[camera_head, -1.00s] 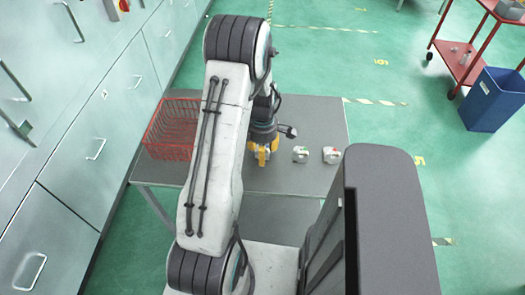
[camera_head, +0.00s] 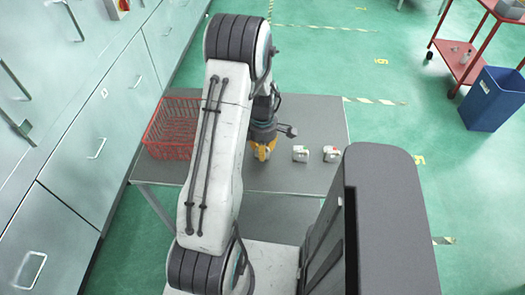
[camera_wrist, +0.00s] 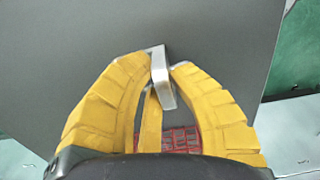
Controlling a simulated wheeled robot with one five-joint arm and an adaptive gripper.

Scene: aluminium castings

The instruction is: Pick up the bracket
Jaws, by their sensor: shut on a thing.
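The bracket (camera_wrist: 160,66) is a small bright metal piece, seen in the wrist view between the tips of my yellow fingers. My gripper (camera_wrist: 158,72) is shut on it, with a finger on each side. In the head view my gripper (camera_head: 262,152) is over the grey table, just right of my arm. The bracket cannot be made out there. I cannot tell from these views whether it touches the table.
A red wire basket (camera_head: 168,140) stands at the left of the grey table (camera_head: 300,178). Two small light castings, one (camera_head: 300,154) and another (camera_head: 331,154), sit right of my gripper. Metal cabinets (camera_head: 60,165) line the left. A blue bin (camera_head: 494,98) stands on the floor far right.

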